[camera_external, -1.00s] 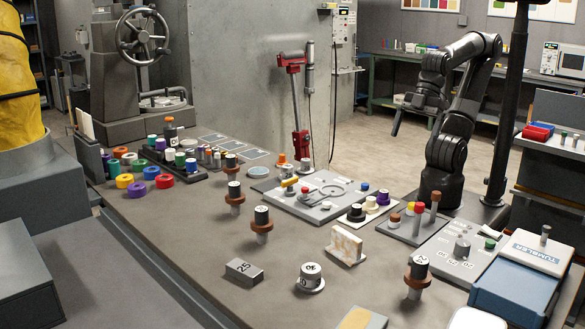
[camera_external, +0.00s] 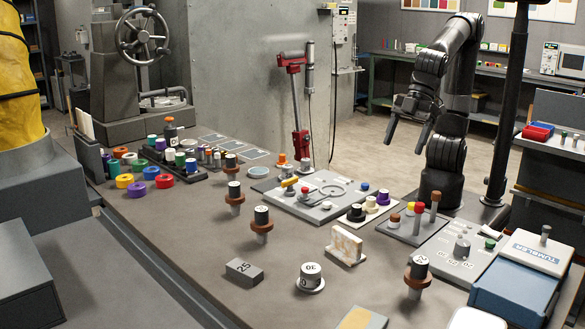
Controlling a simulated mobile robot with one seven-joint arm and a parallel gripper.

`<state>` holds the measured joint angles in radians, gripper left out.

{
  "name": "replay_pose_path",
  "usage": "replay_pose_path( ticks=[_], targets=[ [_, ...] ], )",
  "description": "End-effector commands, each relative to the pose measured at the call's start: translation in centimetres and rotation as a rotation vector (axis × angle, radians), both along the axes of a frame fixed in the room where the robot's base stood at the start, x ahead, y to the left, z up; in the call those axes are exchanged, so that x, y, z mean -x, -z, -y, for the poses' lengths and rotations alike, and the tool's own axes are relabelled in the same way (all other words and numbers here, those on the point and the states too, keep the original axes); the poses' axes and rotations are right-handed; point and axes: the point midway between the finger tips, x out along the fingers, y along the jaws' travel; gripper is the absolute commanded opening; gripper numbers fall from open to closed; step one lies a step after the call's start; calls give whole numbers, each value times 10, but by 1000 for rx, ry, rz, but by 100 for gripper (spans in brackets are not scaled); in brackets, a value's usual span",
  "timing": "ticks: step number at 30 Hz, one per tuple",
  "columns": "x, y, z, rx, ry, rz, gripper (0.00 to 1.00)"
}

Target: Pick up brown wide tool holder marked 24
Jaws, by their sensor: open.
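Near the front right holder are a white upright block (camera_external: 345,246), a round piece marked 30 (camera_external: 311,278) and a blue-and-white tumbler box (camera_external: 520,270). A grey block marked 25 (camera_external: 243,271) lies at the front. A fixture plate (camera_external: 320,205) lies between. The bench's left-front is clear.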

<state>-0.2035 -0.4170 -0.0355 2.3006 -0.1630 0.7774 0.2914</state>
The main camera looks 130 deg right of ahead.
Motion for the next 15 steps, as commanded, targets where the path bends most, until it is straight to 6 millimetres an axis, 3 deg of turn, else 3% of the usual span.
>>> replay_pose_path(
  ticks=[6, 15],
  targets=[
    [-72, 14, -48, 7, -1, 10, 75],
    [-152, 54, -138, 7, -16, 45, 75]
  ],
)
